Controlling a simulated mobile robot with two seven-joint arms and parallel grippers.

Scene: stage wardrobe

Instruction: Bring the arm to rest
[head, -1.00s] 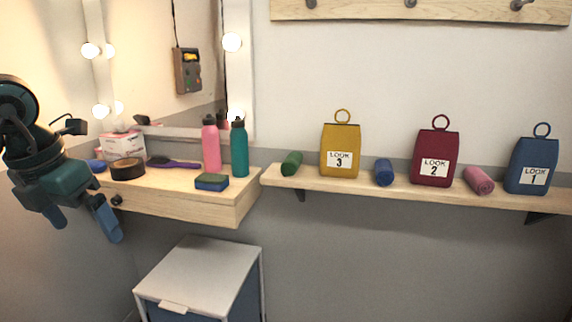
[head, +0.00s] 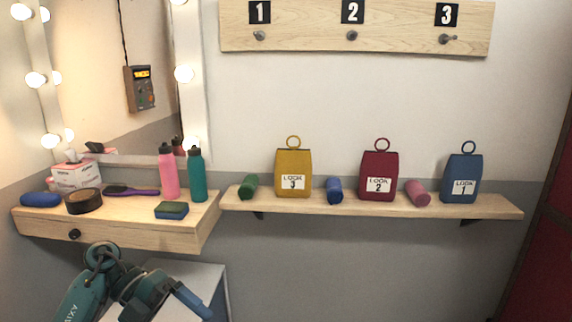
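My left arm comes in at the bottom left, below the dressing counter. Its gripper (head: 188,302) hangs low in front of the white-topped cabinet, and one blue finger shows; the other finger is not clearly visible. I see nothing held in it. My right gripper is not in view.
The counter (head: 130,236) holds a blue roll, black tape, a brush, a tissue box, a sponge (head: 171,210) and two bottles. The wall shelf (head: 420,211) holds yellow, maroon and blue LOOK bags with rolls between. The numbered hook board (head: 300,37) is empty. The cabinet (head: 205,272) stands below.

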